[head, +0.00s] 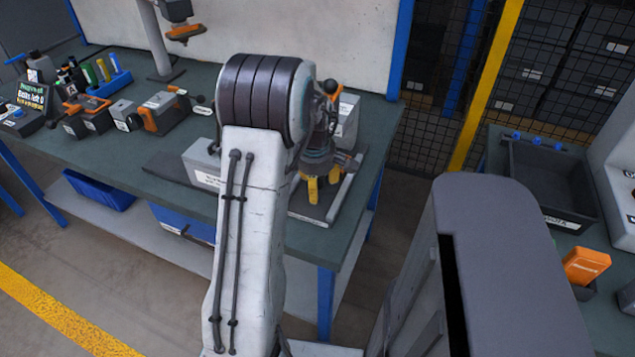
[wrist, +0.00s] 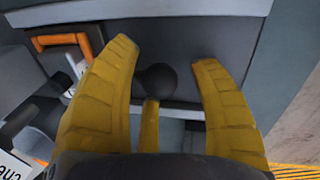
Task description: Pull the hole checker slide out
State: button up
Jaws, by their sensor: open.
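My gripper (head: 323,188) is over the right end of the workbench, with its yellow fingers pointing down at a grey fixture (head: 342,206). In the wrist view, my gripper (wrist: 163,55) is open, with a finger on each side of a dark round knob (wrist: 158,80). A third yellow finger lies below the knob. I cannot tell whether any finger touches it. A white label reading "che" (wrist: 12,165) is at the lower left. I cannot tell the slide's outline, as the fingers cover much of it. My arm hides part of the fixture in the head view.
An orange handle (wrist: 66,40) is close to the left finger in the wrist view. A labelled light grey block (head: 202,163) stands left of my arm. Several devices with orange handles (head: 150,120) sit farther left on the bench. A dark tray (head: 550,175) is at the right.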

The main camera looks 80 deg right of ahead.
grip_shut()
dwell(0.4)
jog(key=shift+a, duration=0.1)
